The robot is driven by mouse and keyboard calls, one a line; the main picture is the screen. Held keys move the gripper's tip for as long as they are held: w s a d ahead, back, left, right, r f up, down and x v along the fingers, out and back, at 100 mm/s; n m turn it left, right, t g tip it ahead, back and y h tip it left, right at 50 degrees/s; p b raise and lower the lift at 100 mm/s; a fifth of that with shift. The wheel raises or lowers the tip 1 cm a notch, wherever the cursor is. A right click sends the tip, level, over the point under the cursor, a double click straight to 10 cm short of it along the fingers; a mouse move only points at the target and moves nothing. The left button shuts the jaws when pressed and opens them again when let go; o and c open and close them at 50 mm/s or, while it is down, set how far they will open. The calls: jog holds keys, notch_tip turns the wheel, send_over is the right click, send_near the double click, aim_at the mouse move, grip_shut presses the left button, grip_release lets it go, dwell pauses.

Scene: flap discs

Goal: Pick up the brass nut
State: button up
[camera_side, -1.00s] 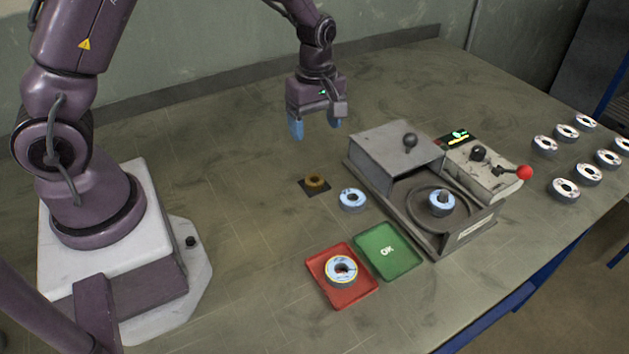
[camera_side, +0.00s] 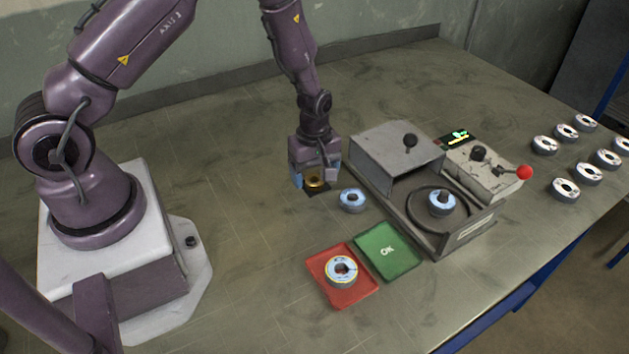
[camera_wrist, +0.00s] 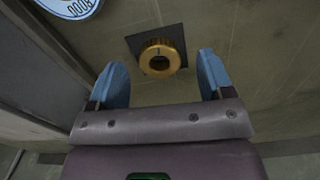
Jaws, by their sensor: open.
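The brass nut (camera_side: 315,182) is a gold ring lying on a small dark square pad (camera_side: 318,194) on the table. In the wrist view the brass nut (camera_wrist: 160,58) sits on its dark pad (camera_wrist: 137,43), just beyond the fingertips and roughly between them. My gripper (camera_side: 315,180) points down at the nut in the side view. Its two blue fingers are spread and empty in the wrist view (camera_wrist: 161,62). I cannot tell whether the fingertips reach down around the nut, as the side view partly hides it.
A blue-white disc (camera_side: 352,200) lies close to the right of the nut. A grey test machine (camera_side: 470,232) holds another disc (camera_side: 441,203). A red tray (camera_side: 353,298) with a disc and a green OK tray (camera_side: 401,262) lie in front. Several discs (camera_side: 566,189) stand far right.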

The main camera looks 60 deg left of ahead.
jog(key=shift+f, duration=0.55)
jog(key=c, duration=1.1)
jog(key=shift+r, duration=0.1)
